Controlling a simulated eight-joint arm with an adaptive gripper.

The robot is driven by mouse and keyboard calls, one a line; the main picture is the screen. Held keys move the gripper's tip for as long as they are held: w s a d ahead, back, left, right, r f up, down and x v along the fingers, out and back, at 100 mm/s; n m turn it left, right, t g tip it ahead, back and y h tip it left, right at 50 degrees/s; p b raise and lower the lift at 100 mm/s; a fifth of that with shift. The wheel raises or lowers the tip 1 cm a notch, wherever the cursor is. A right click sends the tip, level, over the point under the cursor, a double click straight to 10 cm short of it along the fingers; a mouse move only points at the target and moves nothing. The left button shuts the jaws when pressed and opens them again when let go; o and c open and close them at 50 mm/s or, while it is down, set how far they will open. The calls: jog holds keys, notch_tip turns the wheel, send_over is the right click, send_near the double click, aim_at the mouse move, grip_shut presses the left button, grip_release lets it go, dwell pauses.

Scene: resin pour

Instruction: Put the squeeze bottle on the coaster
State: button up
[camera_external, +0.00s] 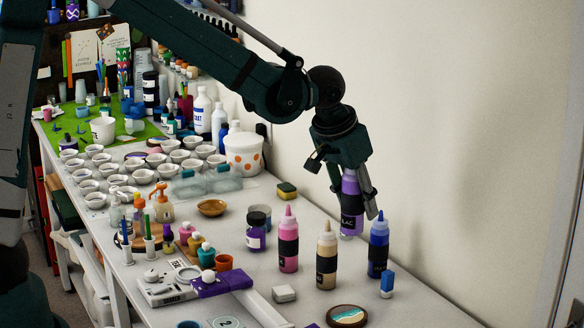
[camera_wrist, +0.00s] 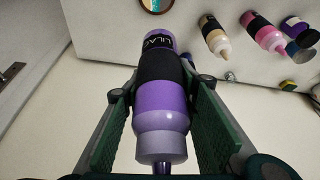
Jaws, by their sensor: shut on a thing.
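The lilac squeeze bottle (camera_external: 351,222) with a black label band is upright in my gripper (camera_external: 353,202). In the wrist view the bottle (camera_wrist: 160,105) sits between both fingers of my gripper (camera_wrist: 162,85), its nozzle toward the camera. Its base looks raised above the table, near the wall; the exact height is hard to tell. The round coaster (camera_external: 347,316), wooden-rimmed with a teal and sand pattern, lies flat at the table's front and is empty. Part of the coaster (camera_wrist: 156,4) shows at the top edge of the wrist view, beyond the bottle's base.
Tan (camera_external: 327,258), pink (camera_external: 288,243) and blue (camera_external: 378,248) squeeze bottles stand close by. A small blue block-like item (camera_external: 387,283) and a white block (camera_external: 284,294) flank the area behind the coaster. A scale (camera_external: 168,285) and cups crowd the left.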

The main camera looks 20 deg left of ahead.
send_over(354, 311)
notch_tip(354, 311, down, 10)
jog(key=shift+f, duration=0.5)
jog(key=shift+f, duration=0.1)
jog(key=shift+f, duration=2.8)
jog(key=shift+f, duration=0.1)
jog(key=shift+f+p, duration=0.3)
jog(key=shift+f, duration=1.7)
jog(key=shift+f, duration=0.1)
